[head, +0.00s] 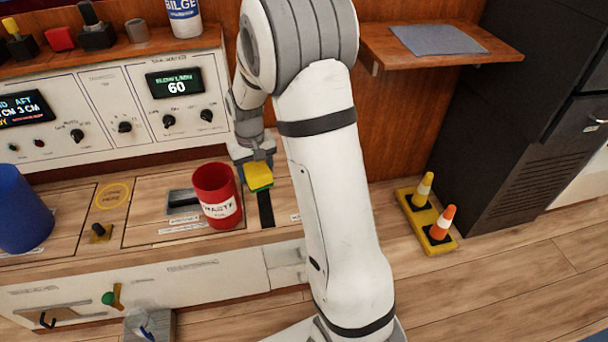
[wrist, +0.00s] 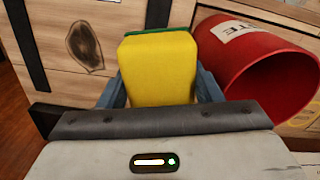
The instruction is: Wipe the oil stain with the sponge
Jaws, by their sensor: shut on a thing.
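My gripper (head: 253,160) is shut on the sponge (head: 259,176), which is yellow with a green layer. In the wrist view the sponge (wrist: 158,66) sits between the two blue-grey fingers of my gripper (wrist: 160,88). A dark brown oil stain (wrist: 85,46) shows on the wooden surface in the wrist view, to the left of the sponge and apart from it. In the head view I cannot make out the stain; my arm covers part of that area.
A red waste bin (head: 214,190) stands close to the left of the sponge; it also shows in the wrist view (wrist: 262,66). A blue container (head: 22,210) stands at the far left. A panel with dials (head: 125,105) rises behind the counter (head: 150,200). Small cones (head: 438,222) stand on the floor at right.

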